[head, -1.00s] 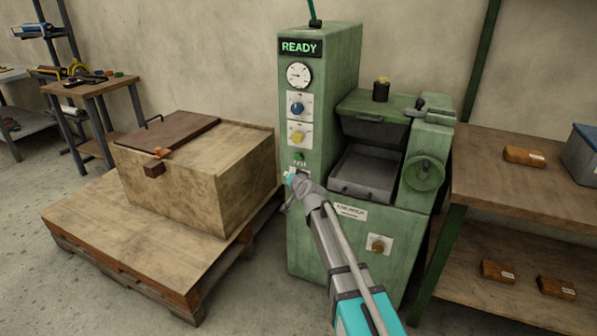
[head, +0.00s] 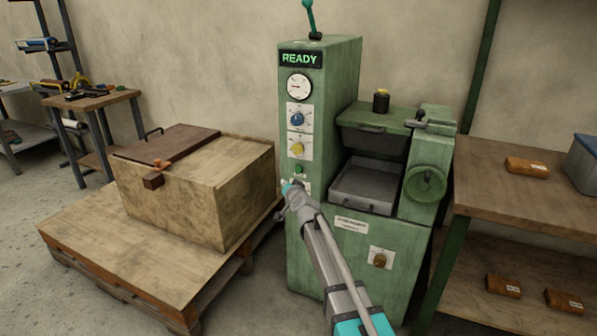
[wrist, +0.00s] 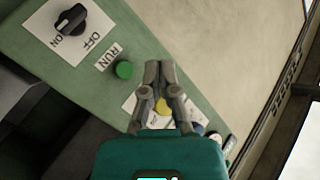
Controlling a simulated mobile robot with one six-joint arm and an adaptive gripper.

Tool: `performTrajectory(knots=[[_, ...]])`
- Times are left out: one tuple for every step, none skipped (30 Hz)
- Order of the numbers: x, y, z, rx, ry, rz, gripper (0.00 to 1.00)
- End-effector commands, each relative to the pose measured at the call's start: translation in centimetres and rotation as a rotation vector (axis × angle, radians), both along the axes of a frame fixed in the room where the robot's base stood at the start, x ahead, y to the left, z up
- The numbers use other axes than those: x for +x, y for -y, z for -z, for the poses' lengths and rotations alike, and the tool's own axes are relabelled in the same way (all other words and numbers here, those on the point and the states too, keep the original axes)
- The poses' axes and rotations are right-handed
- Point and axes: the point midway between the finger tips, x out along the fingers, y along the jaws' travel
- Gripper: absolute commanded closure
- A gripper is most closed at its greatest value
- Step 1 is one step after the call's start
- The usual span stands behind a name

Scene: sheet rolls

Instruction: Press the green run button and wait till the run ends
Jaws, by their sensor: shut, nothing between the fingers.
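The green run button (head: 298,169) is on the front panel of the green machine (head: 330,90), below the yellow knob (head: 297,149). In the wrist view the button (wrist: 124,70) stands by a RUN label (wrist: 108,57). The display (head: 300,59) reads READY. My gripper (head: 287,186) is shut and empty, just below and left of the button in the head view. The fingertips' distance from the panel is hard to judge.
A black ON/OFF switch (wrist: 72,20) is near the button. A blue knob (head: 297,119) and a gauge (head: 299,87) sit higher on the panel. A wooden crate (head: 222,190) on a pallet (head: 120,262) stands left, and a shelf (head: 500,208) stands right.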

Motion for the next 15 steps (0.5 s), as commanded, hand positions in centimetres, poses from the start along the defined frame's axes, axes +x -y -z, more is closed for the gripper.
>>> performTrajectory(knots=[[0.5,0.1,0.0,0.000,0.000,0.001,1.00],[0.7,0.2,0.0,0.000,0.000,0.001,1.00],[1.1,0.3,0.0,0.001,0.000,0.002,1.00],[1.3,0.4,0.0,0.001,0.000,0.002,1.00],[1.6,0.5,0.0,0.001,0.000,0.002,1.00],[2.0,0.7,0.0,0.000,0.000,0.001,1.00],[2.3,0.8,0.0,0.001,-0.001,0.001,1.00],[2.6,0.9,0.0,0.001,-0.001,0.001,1.00],[3.0,1.0,0.0,0.000,0.000,0.001,1.00],[3.3,1.1,0.0,0.000,0.000,0.001,1.00],[3.6,1.2,0.0,0.001,-0.001,0.001,1.00],[4.0,1.4,0.0,0.001,-0.001,0.001,1.00],[4.3,1.5,0.0,0.000,0.000,0.001,1.00],[4.5,1.6,0.0,0.000,0.000,0.001,1.00],[4.9,1.7,0.0,0.001,-0.001,0.001,1.00]])
